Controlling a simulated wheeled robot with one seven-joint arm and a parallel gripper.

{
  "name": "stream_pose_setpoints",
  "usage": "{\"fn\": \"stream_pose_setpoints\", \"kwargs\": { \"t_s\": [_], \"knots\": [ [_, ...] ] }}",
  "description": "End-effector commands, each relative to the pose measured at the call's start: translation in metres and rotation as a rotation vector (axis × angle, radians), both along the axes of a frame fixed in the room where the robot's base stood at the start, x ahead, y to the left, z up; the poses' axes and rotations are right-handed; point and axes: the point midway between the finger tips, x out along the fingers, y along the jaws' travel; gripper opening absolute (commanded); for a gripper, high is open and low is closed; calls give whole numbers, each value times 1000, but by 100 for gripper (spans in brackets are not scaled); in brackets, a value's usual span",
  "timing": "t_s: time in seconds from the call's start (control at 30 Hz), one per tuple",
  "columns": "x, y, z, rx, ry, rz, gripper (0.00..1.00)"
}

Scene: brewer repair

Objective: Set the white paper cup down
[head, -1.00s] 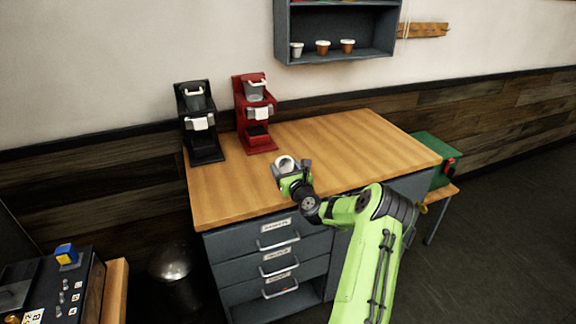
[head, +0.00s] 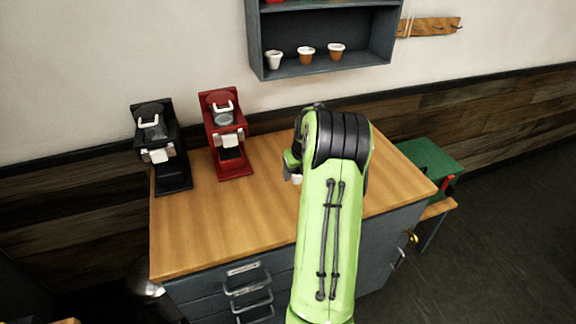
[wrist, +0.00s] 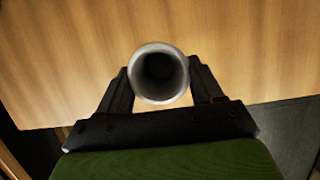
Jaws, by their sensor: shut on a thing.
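The white paper cup (wrist: 159,72) is between the two dark fingers of my gripper (wrist: 161,82) in the wrist view. The gripper is shut on it, one finger on each side. I look down into the cup's round open mouth, which is dark inside. Behind it is the wooden top of the counter (wrist: 60,60). In the head view my green arm hides most of the gripper, and only a small pale bit of the cup (head: 297,179) shows beside it. I cannot tell whether the cup's base touches the wood.
A black brewer (head: 172,175) and a red brewer (head: 234,165) stand at the back left of the counter top (head: 215,225). Bare wood lies in front of them. A wall shelf (head: 350,65) with small cups hangs above. A green box (head: 430,165) stands beyond the right end.

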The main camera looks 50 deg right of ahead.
Motion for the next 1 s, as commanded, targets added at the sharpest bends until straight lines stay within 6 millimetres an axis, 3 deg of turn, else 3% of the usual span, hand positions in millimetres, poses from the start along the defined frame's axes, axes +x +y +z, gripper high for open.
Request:
{"fn": "stream_pose_setpoints", "kwargs": {
  "t_s": [0.03,0.1,0.43,0.73,0.77,0.93,1.0],
  "knots": [
    [-1,2,-18,7,5,1,38],
    [0,2,-36,7,4,3,38],
    [1,2,-88,5,0,6,38],
    [1,1,-93,1,-2,6,38],
    [1,1,-94,1,-2,6,67],
    [1,1,-93,1,-2,6,93],
    [1,1,-93,1,-2,6,93]
  ]
}}
